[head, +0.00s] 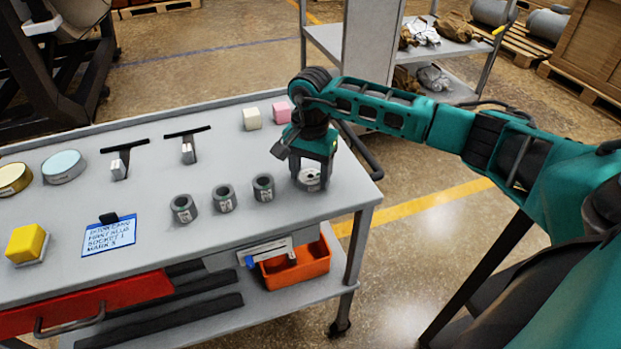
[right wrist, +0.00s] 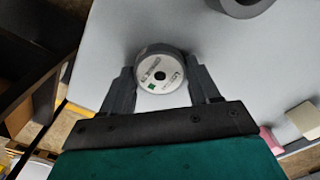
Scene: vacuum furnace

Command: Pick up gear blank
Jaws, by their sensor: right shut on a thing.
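A gear blank (head: 309,181), a short grey cylinder with a pale labelled face, is at the right end of the grey table. My right gripper (head: 312,168) points down over it and is shut on it. In the right wrist view, the gear blank (right wrist: 160,76) sits between the two dark fingers of the right gripper (right wrist: 163,88), its round face with print and a green mark showing. I cannot tell whether it touches the tabletop. Three similar grey cylinders stand in a row to its left, the nearest one (head: 263,187) close by. My left gripper is not in view.
A white cube (head: 252,119) and a pink cube (head: 282,112) sit behind the gripper. A blue-edged card (head: 109,236), a yellow block (head: 25,243) and two black T-shaped tools lie further left. An orange bin (head: 296,265) is on the lower shelf.

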